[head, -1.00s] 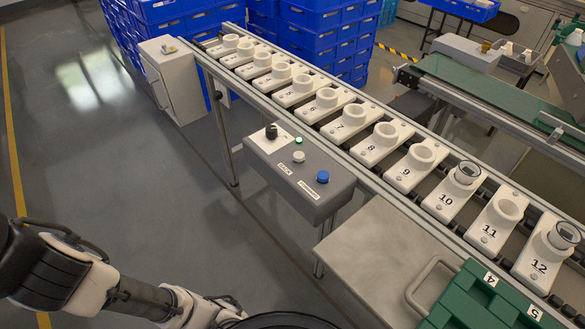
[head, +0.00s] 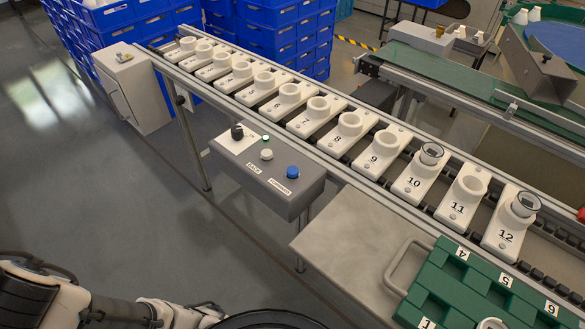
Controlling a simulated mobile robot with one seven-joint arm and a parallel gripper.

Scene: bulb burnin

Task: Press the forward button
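The grey control box (head: 240,182) hangs on the front side of the conveyor. On its top are a blue button (head: 292,172) at the right, a white button (head: 266,154), a small green lamp (head: 266,139) and a black knob (head: 237,132). The label by the blue button seems to read FORWARD and the one by the white button BACK. No gripper tips show in the head view. Part of my arm (head: 110,308) lies low at the left, well apart from the box. Nothing touches either button.
White numbered carriers (head: 383,150) line the conveyor; those at 10 and 12 hold round gauge-like pieces. A metal table (head: 345,235) with a green numbered tray (head: 455,280) stands at the right of the box. A white cabinet (head: 135,90) stands far left. The floor before the box is clear.

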